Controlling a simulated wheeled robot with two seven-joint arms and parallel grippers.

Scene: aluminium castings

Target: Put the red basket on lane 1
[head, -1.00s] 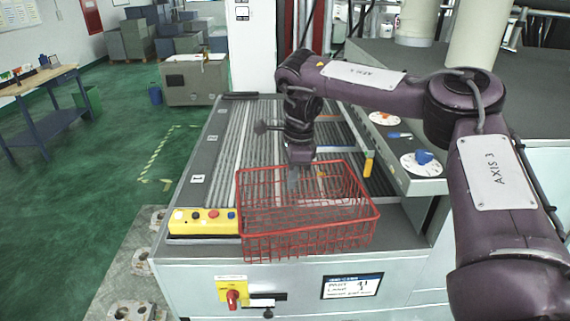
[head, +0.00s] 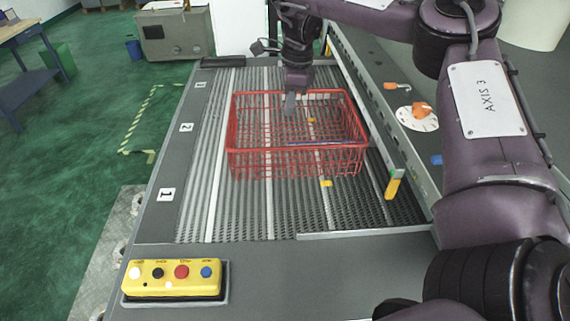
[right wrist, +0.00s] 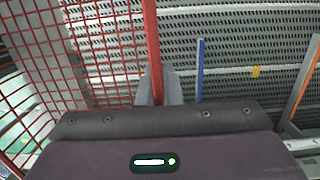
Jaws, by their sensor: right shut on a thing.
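The red wire basket (head: 297,160) is over the ribbed grey conveyor bed in the head view, upright. My right gripper (head: 290,104) is at the upper part of the basket and is shut on a red rim bar, which runs between the fingers in the right wrist view (right wrist: 158,90). Whether the basket touches the bed is hard to tell. The lane 1 label (head: 166,194) is on the left border of the bed, nearer to me than the basket's middle. My left gripper is out of view.
Lane labels 2 (head: 186,127) and 3 (head: 200,85) lie farther back on the border. A yellow button box (head: 172,279) sits at the front left. A yellow-green block (head: 393,186) is at the right rail. The near part of the bed is bare.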

